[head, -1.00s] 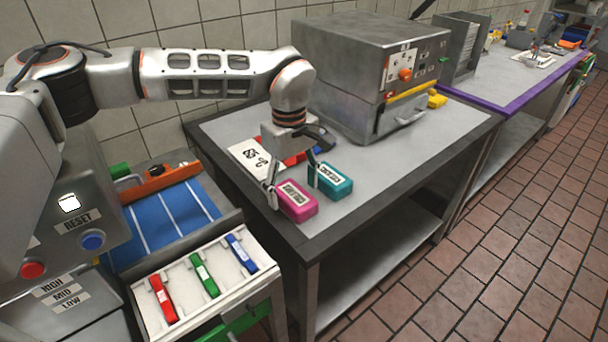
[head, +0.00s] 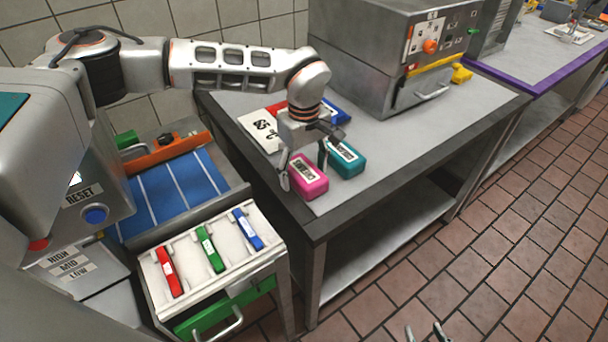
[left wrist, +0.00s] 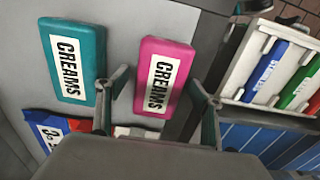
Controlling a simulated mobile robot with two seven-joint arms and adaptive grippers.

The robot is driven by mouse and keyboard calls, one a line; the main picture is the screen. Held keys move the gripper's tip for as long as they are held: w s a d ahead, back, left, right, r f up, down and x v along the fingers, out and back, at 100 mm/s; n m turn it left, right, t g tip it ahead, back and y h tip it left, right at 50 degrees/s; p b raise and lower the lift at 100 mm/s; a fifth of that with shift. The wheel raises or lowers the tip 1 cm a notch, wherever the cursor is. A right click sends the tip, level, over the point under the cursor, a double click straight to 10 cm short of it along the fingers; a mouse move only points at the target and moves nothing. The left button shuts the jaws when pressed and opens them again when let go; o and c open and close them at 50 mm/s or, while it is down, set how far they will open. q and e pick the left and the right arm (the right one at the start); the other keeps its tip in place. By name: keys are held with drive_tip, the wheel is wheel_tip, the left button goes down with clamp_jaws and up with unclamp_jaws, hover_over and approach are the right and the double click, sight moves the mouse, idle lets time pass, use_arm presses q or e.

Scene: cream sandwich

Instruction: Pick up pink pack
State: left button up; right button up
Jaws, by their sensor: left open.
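The pink pack (head: 309,180), labelled CREAMS, lies flat near the front corner of the grey-topped table, and it also shows in the left wrist view (left wrist: 178,58). My left gripper (head: 303,172) is open, its fingers on either side of the pink pack. In the left wrist view my left gripper's fingers (left wrist: 157,82) flank the pack's near end, with a small gap visible on each side. A teal pack (head: 347,161) lies close beside the pink one, near one finger. Only the tips of my right gripper (head: 424,332) show at the bottom edge, spread apart over the floor.
Red and blue packs (head: 333,110) and a white labelled sheet (head: 262,132) lie behind my left gripper. A grey machine (head: 390,60) stands at the back of the table. A tray (head: 226,245) with red, green and blue items is at the lower left.

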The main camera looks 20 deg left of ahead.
use_arm(q)
drive_tip(key=c, duration=1.2)
